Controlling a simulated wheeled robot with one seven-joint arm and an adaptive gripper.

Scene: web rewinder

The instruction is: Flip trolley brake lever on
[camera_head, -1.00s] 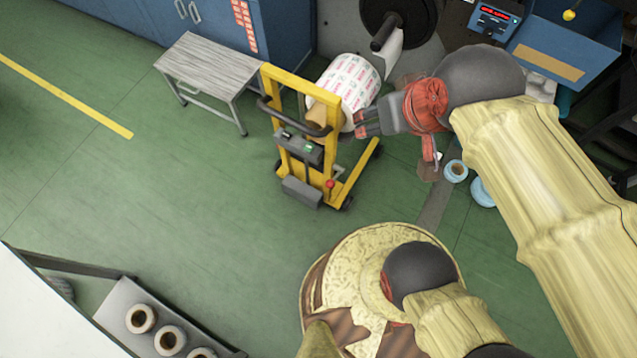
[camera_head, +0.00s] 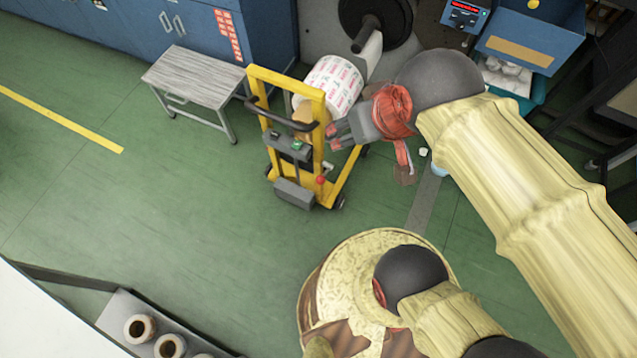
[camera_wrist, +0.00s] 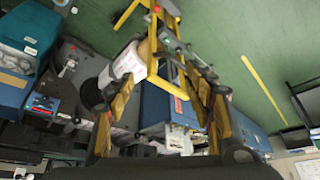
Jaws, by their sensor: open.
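The yellow trolley (camera_head: 318,122) stands upright on the green floor in the head view, with a grey control box and a dark curved handle. A small red knob (camera_head: 320,180) shows low on its right side; it may be the brake lever, but its setting cannot be told. My gripper (camera_head: 333,135) is open beside the right post, above the knob's height in the picture. Contact with the post cannot be told. In the wrist view the trolley (camera_wrist: 153,45) lies toward the top, beyond the spread fingers of my gripper (camera_wrist: 163,108).
A white printed roll (camera_head: 335,84) sits behind the trolley's right post. A grey table (camera_head: 195,75) stands to its left, with blue cabinets (camera_head: 185,25) behind. A rack of rolls (camera_head: 122,312) is at lower left. Open floor lies left and in front of the trolley.

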